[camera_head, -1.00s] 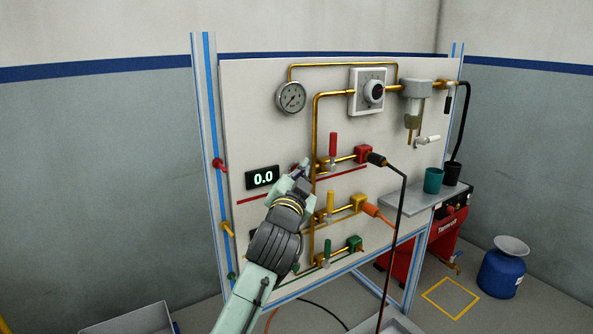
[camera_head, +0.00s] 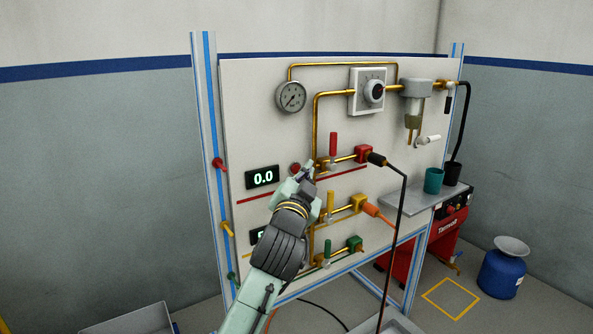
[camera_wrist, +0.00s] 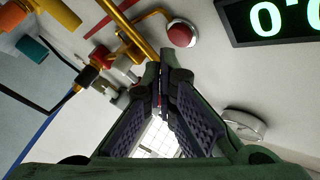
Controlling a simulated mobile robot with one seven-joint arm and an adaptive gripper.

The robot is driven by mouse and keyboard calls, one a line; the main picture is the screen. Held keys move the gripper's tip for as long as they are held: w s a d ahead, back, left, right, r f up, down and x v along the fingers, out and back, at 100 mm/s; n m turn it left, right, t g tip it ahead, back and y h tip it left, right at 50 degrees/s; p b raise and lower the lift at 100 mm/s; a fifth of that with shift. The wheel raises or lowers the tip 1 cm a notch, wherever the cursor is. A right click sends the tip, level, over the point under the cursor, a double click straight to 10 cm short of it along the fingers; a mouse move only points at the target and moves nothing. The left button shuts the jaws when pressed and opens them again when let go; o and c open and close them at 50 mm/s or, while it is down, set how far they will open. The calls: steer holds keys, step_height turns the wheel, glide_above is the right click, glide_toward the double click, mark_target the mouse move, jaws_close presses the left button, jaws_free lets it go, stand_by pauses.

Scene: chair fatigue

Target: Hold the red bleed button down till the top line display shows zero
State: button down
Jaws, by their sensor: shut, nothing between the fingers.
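The top line display (camera_head: 262,177) reads 0.0 in green digits on the white panel. It also shows in part in the wrist view (camera_wrist: 280,18). The red bleed button (camera_head: 295,168) sits just right of the display, above the red stripe. In the wrist view the red button (camera_wrist: 181,35) stands in its pale ring, clear of my fingers. My gripper (camera_head: 309,166) is shut and empty. Its tips lie just right of the button in the head view, and they also show in the wrist view (camera_wrist: 160,75). Whether the tips touch the panel cannot be told.
A red-handled valve (camera_head: 333,146) and brass pipe (camera_head: 315,140) are close to the right of my fingertips. A yellow-handled valve (camera_head: 330,204) and a green-handled valve (camera_head: 327,248) sit lower. A gauge (camera_head: 291,97) and a regulator knob (camera_head: 374,90) are above.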

steer(key=s+d, duration=0.1)
steer(key=s, duration=0.1)
steer(key=s+d, duration=0.2)
stand_by(0.3)
